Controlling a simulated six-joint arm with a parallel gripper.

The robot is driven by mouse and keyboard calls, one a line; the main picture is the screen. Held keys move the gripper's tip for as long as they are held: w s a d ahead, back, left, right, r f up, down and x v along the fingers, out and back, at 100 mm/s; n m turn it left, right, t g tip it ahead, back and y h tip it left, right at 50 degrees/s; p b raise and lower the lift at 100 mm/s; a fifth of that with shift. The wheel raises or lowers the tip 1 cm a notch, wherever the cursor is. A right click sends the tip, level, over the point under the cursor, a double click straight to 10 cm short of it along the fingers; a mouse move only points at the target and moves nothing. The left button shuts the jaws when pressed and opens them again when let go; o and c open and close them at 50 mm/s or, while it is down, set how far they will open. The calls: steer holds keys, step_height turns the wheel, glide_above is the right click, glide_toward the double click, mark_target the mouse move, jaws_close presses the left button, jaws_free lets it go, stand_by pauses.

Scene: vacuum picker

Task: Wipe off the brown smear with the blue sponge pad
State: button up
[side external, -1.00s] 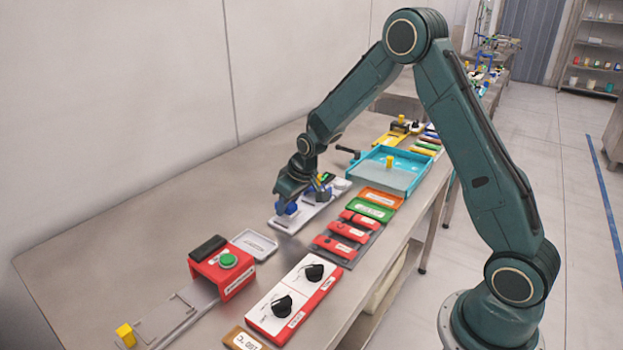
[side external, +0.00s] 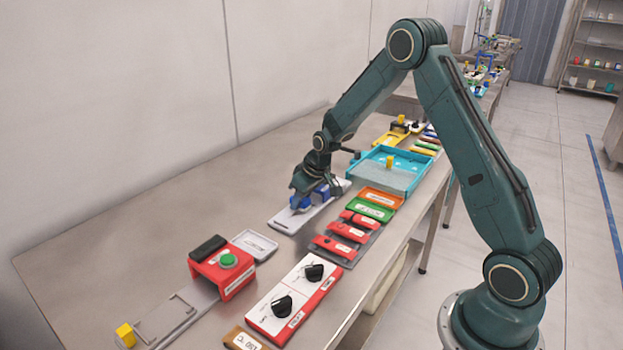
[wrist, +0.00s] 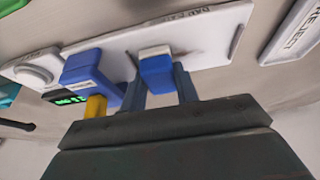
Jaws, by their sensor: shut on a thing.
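My gripper (wrist: 160,88) is shut on the blue sponge pad (wrist: 157,68), which has a pale strip along its far edge in the wrist view. In the side view my gripper (side external: 305,201) is low over a long white plate (side external: 285,221), with the blue pad (side external: 297,202) at its tips. The white plate also shows in the wrist view (wrist: 212,40), behind the pad. I cannot tell whether the pad touches it.
A blue block (wrist: 88,68) with a green display (wrist: 68,99) and a yellow piece (wrist: 96,106) stand close left of the fingers. A tray marked REJECT (wrist: 292,28) lies right. In the side view, red blocks (side external: 347,231) and a cyan tray (side external: 382,181) lie nearby.

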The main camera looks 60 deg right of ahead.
mark_target(284, 218)
steer(key=a, duration=0.6)
steer(key=shift+a+r, duration=0.1)
step_height(284, 218, up, 8)
stand_by(0.6)
steer(key=shift+s, duration=0.1)
stand_by(0.4)
steer(key=s+a+r+n+g+y, duration=0.1)
steer(key=s+a+r+n+y, duration=0.3)
steer(key=s+a+r+n, duration=0.6)
steer(key=shift+m, duration=0.5)
steer(key=f, duration=0.5)
steer(key=w+f, duration=0.1)
steer(key=f, duration=0.9)
steer(key=shift+w+d+f, duration=0.25)
